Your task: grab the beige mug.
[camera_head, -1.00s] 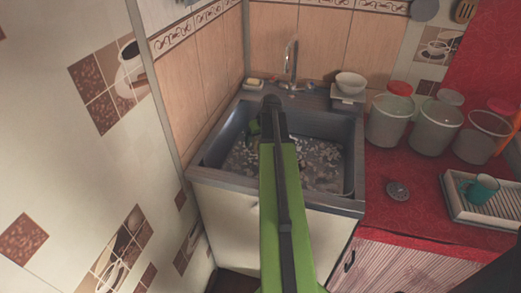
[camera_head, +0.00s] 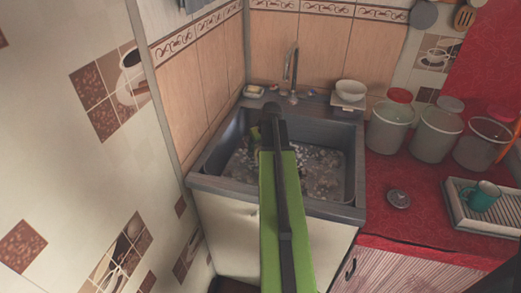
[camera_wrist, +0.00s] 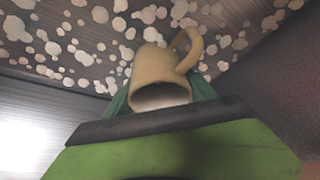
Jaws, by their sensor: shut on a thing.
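The beige mug (camera_wrist: 162,72) is in the middle of the wrist view, tilted, with its handle at the upper right and its pale opening toward the camera. My gripper (camera_wrist: 160,98) is shut on it, with green fingers on both sides of its body. In the head view my green arm reaches over the sink (camera_head: 352,165) and hides most of the gripper. A small beige patch left of the arm's end looks like part of the mug.
The sink's speckled bottom shows behind the mug. A faucet (camera_head: 293,70), a soap dish (camera_head: 254,91) and a white bowl (camera_head: 350,89) stand behind the sink. Grey canisters (camera_head: 437,135), a metal lid (camera_head: 398,198) and a teal mug (camera_head: 482,196) on a rack (camera_head: 460,212) are at right.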

